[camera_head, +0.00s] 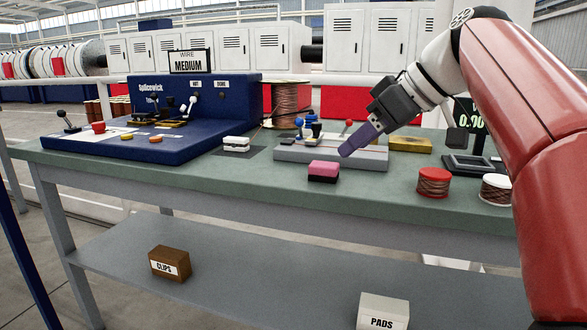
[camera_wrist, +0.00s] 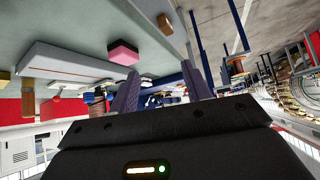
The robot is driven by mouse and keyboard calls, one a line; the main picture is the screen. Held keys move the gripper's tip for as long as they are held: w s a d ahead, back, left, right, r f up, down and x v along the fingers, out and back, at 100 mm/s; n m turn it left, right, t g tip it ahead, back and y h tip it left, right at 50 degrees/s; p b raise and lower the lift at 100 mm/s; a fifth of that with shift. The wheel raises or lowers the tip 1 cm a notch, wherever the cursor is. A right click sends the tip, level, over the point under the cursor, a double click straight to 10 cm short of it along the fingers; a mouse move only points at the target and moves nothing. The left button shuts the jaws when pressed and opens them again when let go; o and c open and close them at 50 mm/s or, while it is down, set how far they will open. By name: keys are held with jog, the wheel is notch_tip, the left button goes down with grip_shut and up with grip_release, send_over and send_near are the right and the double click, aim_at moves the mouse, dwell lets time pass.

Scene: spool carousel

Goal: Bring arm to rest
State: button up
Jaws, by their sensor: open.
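My red and white arm (camera_head: 520,140) reaches in from the right over the green-topped workbench. My gripper (camera_head: 349,147) hangs in the air above the grey fixture block, its purple fingers slanting down to the left. In the wrist view both fingers of my gripper (camera_wrist: 165,90) stand apart, with nothing held between them. A pink and black pad (camera_head: 324,171) lies on the bench in front of the grey block (camera_head: 365,160), near the fingertips in the head view. The pad also shows in the wrist view (camera_wrist: 124,53), apart from the fingers.
A blue Splicewick machine (camera_head: 215,130) stands at the left with a MEDIUM sign (camera_head: 189,61). A red-topped spool (camera_head: 433,181) and a white-topped spool (camera_head: 495,188) sit at the right. A CLIPS box (camera_head: 170,263) and a PADS box (camera_head: 383,311) are on the lower shelf.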

jog(key=s+d+f+m+h, duration=0.1)
jog(key=s+f+m+h, duration=0.1)
jog(key=s+f, duration=0.4)
jog(key=s+d+f+m+h, duration=0.2)
jog(key=s+f+m, duration=0.3)
jog(key=f, duration=0.9)
jog(key=s+d+f+m+h, duration=0.1)
jog(key=s+f+m+h, duration=0.2)
jog(key=s+f, duration=0.5)
notch_tip(320, 180, down, 2)
jog(key=shift+s+d+f+m+t, duration=0.25)
jog(key=shift+m+t, duration=0.05)
jog(key=shift+m, duration=0.1)
